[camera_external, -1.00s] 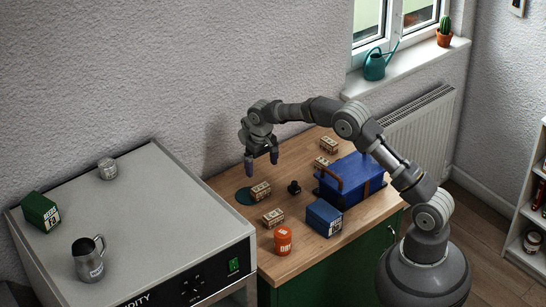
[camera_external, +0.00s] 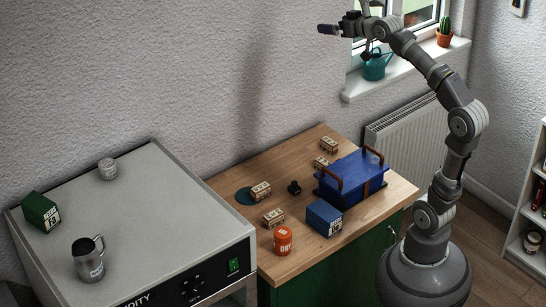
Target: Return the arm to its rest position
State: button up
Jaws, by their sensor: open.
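My gripper (camera_external: 345,42) is high up near the window, well above the wooden counter and apart from everything on it. Its jaws are open, and I see nothing between them. The arm rises from my round base at the lower right, bends at the elbow and reaches up and to the left. The wrist covers part of the window and sits in front of the teal watering can.
The wooden counter (camera_external: 290,262) holds a blue case (camera_external: 352,180) with brown handles, a blue box (camera_external: 324,217), an orange can (camera_external: 283,240), a small black object (camera_external: 294,187) and several small labelled blocks. A grey-topped cabinet (camera_external: 150,215) stands left. A watering can (camera_external: 376,66) and cactus (camera_external: 444,32) are on the sill.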

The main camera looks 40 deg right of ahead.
jog(key=shift+t, duration=0.6)
jog(key=s+r, duration=0.1)
jog(key=s+d+r, duration=0.1)
jog(key=s+r, duration=0.1)
jog(key=shift+s, duration=0.2)
